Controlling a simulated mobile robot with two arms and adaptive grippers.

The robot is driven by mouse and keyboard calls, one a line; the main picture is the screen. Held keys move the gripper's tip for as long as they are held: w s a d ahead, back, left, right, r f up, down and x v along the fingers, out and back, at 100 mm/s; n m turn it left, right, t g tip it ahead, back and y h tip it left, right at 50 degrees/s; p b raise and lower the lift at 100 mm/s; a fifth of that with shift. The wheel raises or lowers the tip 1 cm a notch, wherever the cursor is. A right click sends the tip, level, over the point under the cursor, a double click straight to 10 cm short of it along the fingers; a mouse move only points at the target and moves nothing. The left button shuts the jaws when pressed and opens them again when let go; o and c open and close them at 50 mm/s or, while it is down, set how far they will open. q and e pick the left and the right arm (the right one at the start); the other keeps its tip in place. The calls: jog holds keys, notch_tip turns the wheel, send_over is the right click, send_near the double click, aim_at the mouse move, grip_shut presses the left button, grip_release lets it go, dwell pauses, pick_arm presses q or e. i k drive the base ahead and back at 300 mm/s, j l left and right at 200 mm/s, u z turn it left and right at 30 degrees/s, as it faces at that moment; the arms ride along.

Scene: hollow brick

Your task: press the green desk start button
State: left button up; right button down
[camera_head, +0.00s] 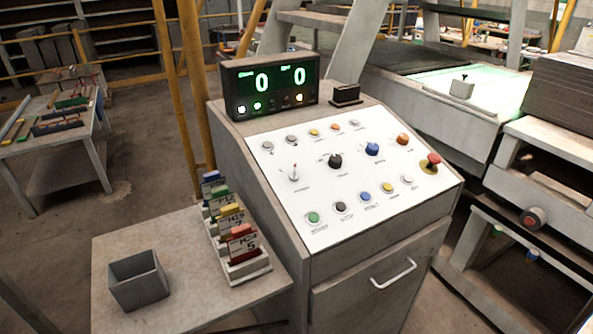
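The control desk has a sloped white panel (325,238). A green button (313,217) sits at the panel's lower left, in the front row, with a label under it too small to read. Beside it in that row are a black button (340,207), a blue button (365,197), a yellow button (387,188) and a pale one. Nothing covers the green button. Neither of my grippers shows in the head view.
A display box (270,84) reading 0 and 0 stands on the desk top. A red mushroom button (433,160) is at the panel's right edge. A side table holds a grey open box (138,280) and a rack of coloured tags (243,262). A drawer handle (394,274) juts out in front.

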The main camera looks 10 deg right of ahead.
aim_at(313, 217)
jog(key=k+j+z, duration=0.35)
jog(key=j, duration=0.3)
jog(key=k+j+z, duration=0.35)
jog(key=k+j, duration=0.15)
jog(key=k, duration=0.1)
